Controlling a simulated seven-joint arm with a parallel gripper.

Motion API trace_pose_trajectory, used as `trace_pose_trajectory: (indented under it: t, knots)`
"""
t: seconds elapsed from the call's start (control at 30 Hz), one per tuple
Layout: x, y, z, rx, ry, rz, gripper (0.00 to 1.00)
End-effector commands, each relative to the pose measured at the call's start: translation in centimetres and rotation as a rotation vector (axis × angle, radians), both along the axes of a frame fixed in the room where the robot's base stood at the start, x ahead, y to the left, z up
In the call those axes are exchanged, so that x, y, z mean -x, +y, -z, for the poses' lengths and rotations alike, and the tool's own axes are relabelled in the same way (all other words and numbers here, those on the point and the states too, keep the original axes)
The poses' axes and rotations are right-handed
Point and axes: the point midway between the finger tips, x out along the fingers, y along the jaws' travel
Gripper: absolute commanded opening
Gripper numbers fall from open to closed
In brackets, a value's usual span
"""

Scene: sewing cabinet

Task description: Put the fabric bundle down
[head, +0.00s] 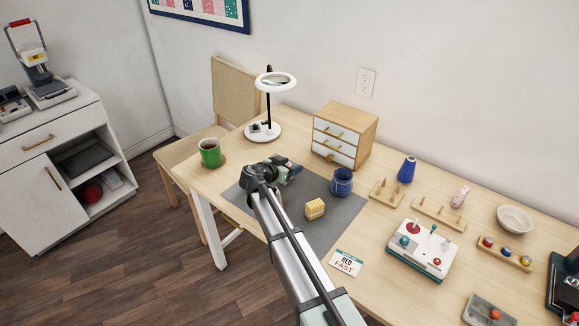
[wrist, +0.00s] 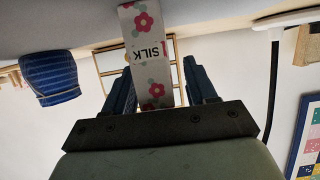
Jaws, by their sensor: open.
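A fabric bundle (wrist: 153,50), white with pink flowers and the word SILK, is between the two fingers of my gripper (wrist: 160,78) in the wrist view. The fingers are open, with a visible gap on either side of the bundle. In the head view my gripper (head: 288,170) is low over the back left of the grey mat (head: 338,214), and I cannot make out the floral bundle there. Whether the bundle's far end rests on the mat is not clear. A small yellow checked block (head: 315,209) lies on the mat, to the right of my arm.
A dark blue striped cup (head: 342,181) stands at the mat's right back edge. A small drawer chest (head: 344,135) is behind my gripper. A ring lamp (head: 264,130) and a green mug (head: 210,153) stand to the left. Bare mat lies around the checked block.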

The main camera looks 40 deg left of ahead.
Motion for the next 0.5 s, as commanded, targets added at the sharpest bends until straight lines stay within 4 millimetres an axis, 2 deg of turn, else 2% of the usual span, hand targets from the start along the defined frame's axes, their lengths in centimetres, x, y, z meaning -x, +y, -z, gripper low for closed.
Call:
trace_pose_trajectory:
  t: [0.17,0.33,0.5]
  knots:
    - [0.8,0.0,-0.6,0.000,0.000,-0.001,0.57]
    - [3.3,-0.2,-1.6,-0.001,0.000,-0.002,0.57]
    - [2.8,0.0,-4.6,-0.003,-0.001,0.001,0.57]
